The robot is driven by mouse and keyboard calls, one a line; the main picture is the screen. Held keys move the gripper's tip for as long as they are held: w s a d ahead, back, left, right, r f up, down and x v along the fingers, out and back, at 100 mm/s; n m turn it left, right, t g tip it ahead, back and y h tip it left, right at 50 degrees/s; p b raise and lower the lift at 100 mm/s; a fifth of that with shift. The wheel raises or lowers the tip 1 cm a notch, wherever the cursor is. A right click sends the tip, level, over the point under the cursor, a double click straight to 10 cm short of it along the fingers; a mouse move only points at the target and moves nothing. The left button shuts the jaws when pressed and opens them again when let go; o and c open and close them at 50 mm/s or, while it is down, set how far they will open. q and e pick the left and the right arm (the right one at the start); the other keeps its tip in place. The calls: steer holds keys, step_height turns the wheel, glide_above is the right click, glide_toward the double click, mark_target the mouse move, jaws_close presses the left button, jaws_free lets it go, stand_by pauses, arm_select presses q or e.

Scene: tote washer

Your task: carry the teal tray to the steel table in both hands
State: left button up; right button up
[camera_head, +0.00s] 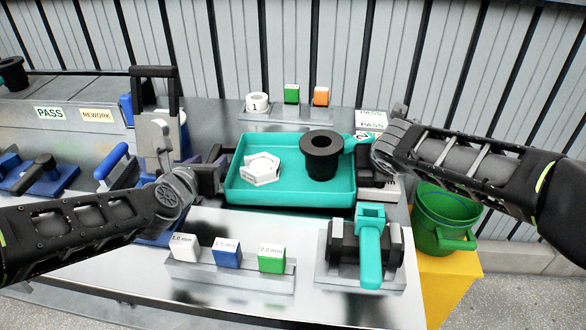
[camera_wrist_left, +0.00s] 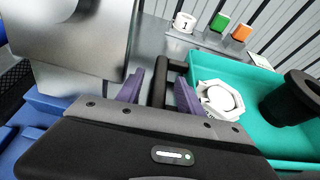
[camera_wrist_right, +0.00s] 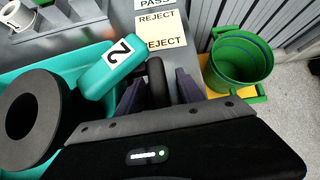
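The teal tray (camera_head: 290,198) sits level over the steel table (camera_head: 225,232). It holds a white hexagonal part (camera_head: 261,169) and a black flanged cylinder (camera_head: 322,160). My left gripper (camera_wrist_left: 158,92) is open, with the tray's black left handle (camera_wrist_left: 172,72) between its purple fingers and gaps showing beside it. My right gripper (camera_wrist_right: 158,92) is open around the black right handle (camera_wrist_right: 156,72), also with gaps. In the head view, my left gripper (camera_head: 207,176) is at the tray's left end; my right wrist mostly hides the other fingers.
A teal piece marked 2 (camera_wrist_right: 112,66) overlaps the tray's back right corner. A teal-handled tool in a stand (camera_head: 370,250) and a block rack (camera_head: 230,278) stand in front. A grey upright fixture (camera_head: 153,140) stands left; a green bucket (camera_head: 443,215) is right.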

arm_select(q)
jaws_close()
arm_select(e)
jaws_close()
arm_select(q)
steer(key=shift+r, duration=0.1)
arm_select(e)
steer(key=shift+r, duration=0.1)
stand_by(0.8)
